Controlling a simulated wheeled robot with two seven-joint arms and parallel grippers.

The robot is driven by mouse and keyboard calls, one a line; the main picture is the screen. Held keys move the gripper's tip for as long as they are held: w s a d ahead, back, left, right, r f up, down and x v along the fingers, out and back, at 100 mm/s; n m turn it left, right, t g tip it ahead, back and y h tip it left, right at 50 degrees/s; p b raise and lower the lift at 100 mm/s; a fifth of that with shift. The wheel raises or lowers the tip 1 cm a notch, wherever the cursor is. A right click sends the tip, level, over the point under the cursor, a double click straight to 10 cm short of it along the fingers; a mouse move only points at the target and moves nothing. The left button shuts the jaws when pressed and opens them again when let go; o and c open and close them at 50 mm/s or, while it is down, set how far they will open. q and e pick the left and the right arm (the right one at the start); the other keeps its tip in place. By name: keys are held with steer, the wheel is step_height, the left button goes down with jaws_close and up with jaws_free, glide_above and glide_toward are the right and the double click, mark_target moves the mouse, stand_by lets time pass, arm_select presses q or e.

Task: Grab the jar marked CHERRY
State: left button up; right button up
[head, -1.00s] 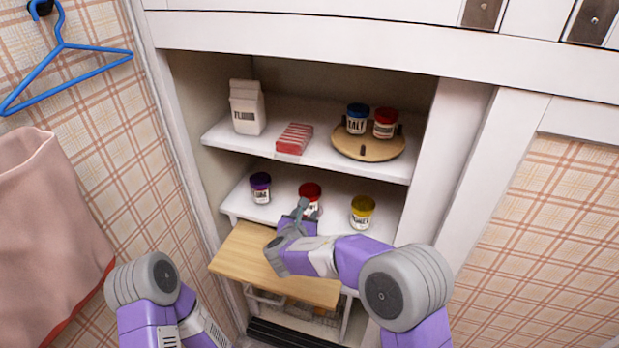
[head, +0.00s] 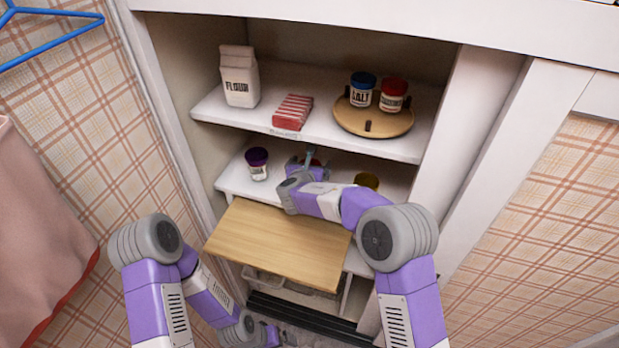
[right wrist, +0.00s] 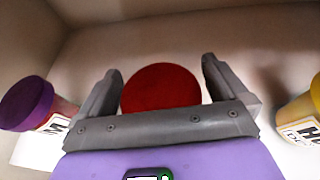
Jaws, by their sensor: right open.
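A red-lidded jar stands on the lower shelf. In the head view my right gripper and arm mostly hide it, leaving a bit of red lid (head: 316,162). In the right wrist view its round red lid (right wrist: 160,88) sits between the two open fingers of my right gripper (right wrist: 160,72), with no clear grip on it. Its label is hidden. Another red-lidded jar (head: 392,98) stands on the upper shelf's turntable; I cannot read its label surely. My left gripper (head: 265,336) is low at the bottom edge, its jaws unclear.
A purple-lidded jar (head: 257,165) stands left of my right gripper, a yellow-lidded jar (head: 366,181) right of it. A wooden board (head: 275,243) juts out below. Above are flour (head: 239,78), a red-striped box (head: 292,112), a salt jar (head: 361,92) and the wooden turntable (head: 372,124).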

steer(key=shift+c, duration=0.5)
steer(key=c, duration=1)
steer(key=shift+r, duration=0.1)
steer(key=shift+c, duration=0.5)
steer(key=shift+r, duration=0.1)
